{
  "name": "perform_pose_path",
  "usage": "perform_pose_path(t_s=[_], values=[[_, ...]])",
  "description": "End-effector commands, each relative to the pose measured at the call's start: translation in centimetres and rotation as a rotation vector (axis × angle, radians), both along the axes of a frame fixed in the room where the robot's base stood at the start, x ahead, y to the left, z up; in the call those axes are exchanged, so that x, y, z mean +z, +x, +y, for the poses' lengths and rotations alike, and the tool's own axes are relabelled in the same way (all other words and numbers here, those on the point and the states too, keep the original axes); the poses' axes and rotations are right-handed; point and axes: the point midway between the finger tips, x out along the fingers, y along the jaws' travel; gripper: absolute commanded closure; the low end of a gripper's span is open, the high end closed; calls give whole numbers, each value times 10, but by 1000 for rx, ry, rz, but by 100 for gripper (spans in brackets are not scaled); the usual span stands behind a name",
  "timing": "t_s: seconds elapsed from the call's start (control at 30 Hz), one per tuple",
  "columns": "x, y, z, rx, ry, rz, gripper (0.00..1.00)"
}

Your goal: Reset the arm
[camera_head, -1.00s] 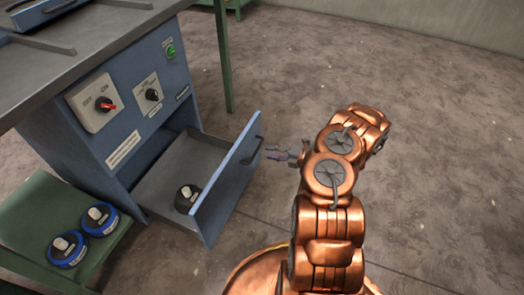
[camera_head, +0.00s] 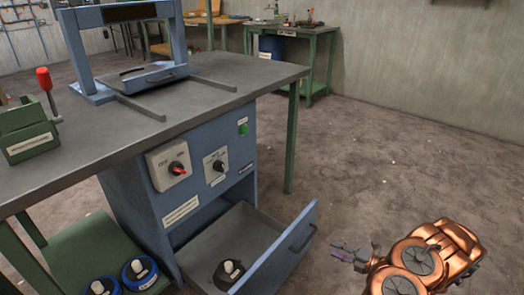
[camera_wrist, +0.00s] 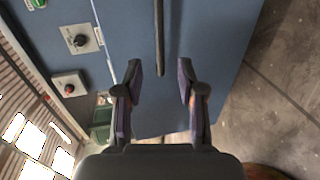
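My gripper (camera_head: 348,254) is at the lower right in the head view, to the right of the open drawer (camera_head: 290,250) and apart from its front. In the wrist view my gripper (camera_wrist: 157,82) has its two fingers spread with nothing between them. The blue drawer front (camera_wrist: 205,45) and its dark handle (camera_wrist: 159,35) lie beyond the fingertips. My copper arm is folded at the lower right of the head view. A black round weight with a pale knob (camera_head: 229,272) lies in the drawer.
The blue cabinet carries a red-handled switch (camera_head: 177,169), a black knob (camera_head: 218,166) and a green button (camera_head: 244,130). Two blue-rimmed round weights (camera_head: 139,273) sit on a green shelf at the lower left. A grey worktop (camera_head: 160,115) is above. Open floor lies to the right.

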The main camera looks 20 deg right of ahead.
Motion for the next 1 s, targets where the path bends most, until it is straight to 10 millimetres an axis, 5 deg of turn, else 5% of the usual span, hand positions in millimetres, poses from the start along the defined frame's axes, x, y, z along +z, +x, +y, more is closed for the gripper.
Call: perform_pose_path(t_s=[0.17,0.53,1.0], values=[[25,9,13,51,-33,-36,61],[177,35,116,421,-278,-318,61],[341,-4,242,920,-591,-743,61]])
